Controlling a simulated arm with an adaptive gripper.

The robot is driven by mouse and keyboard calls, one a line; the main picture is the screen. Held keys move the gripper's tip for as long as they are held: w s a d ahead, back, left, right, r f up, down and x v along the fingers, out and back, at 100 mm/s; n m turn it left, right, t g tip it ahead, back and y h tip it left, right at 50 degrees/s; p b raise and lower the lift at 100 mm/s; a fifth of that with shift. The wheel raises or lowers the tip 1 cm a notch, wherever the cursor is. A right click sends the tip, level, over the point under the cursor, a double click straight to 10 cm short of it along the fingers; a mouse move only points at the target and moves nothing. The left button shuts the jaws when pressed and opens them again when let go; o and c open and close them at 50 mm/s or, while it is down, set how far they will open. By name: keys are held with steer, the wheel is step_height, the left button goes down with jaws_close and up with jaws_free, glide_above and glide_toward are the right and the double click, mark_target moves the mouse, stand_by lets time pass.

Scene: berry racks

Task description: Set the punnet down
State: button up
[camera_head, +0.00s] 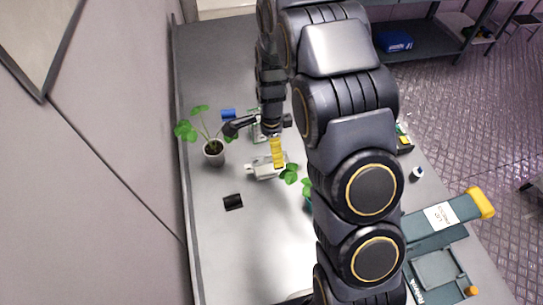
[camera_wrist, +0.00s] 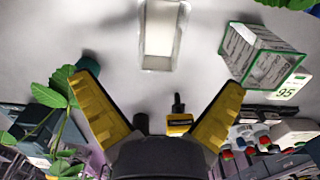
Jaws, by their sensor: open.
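A white open tray, likely the punnet (camera_wrist: 160,38), shows at the top middle of the wrist view. It appears to rest on the grey surface, beyond my fingertips and apart from them. My gripper (camera_wrist: 160,84) has its two yellow fingers spread wide, with nothing held between them. In the head view my gripper (camera_head: 278,153) is low over the table, in front of a pale object (camera_head: 265,170); I cannot tell whether that is the punnet.
A green-edged box (camera_wrist: 262,55) stands right of the tray. Leaves (camera_wrist: 48,97) are close to the left finger. On the table (camera_head: 225,245) are a potted plant (camera_head: 213,153), a black block (camera_head: 233,201) and teal equipment (camera_head: 438,262). The front left table area is mostly clear.

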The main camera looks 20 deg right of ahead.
steer(key=s+r+n, duration=0.6)
steer(key=s+r, duration=0.1)
steer(key=r, duration=0.5)
steer(key=s+r+n, duration=0.4)
steer(key=s+n, duration=0.2)
steer(key=s, duration=0.4)
steer(key=s+a+r+n+g, duration=0.1)
steer(key=s+r+n, duration=0.3)
steer(key=s, duration=0.7)
steer(key=shift+a+r+n+g, duration=0.15)
steer(key=shift+r+n+g, duration=0.15)
steer(key=shift+n, duration=0.7)
steer(key=shift+s+a+f, duration=0.1)
steer(key=shift+f, duration=0.05)
